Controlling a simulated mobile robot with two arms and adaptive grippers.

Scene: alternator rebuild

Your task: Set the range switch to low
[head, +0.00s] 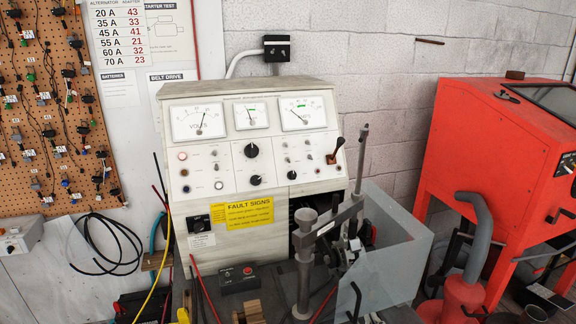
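The test bench console (185,150) stands in the middle, a cream cabinet with three dial meters across its top. Its sloped face carries a large black knob (251,150), a smaller black knob (255,180) below it and a small dark knob (292,175) to the right. A black switch plate with a knob (198,224) sits lower left, beside the yellow fault signs label (249,213). I cannot tell which of these is the range switch, since the lettering and pointer positions are too small to read. Neither of my grippers is in view.
A lever with a brown handle (335,152) sticks out at the console's right. In front stand a metal post clamp (304,260), a clear guard (385,270) and a black button box (240,278).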

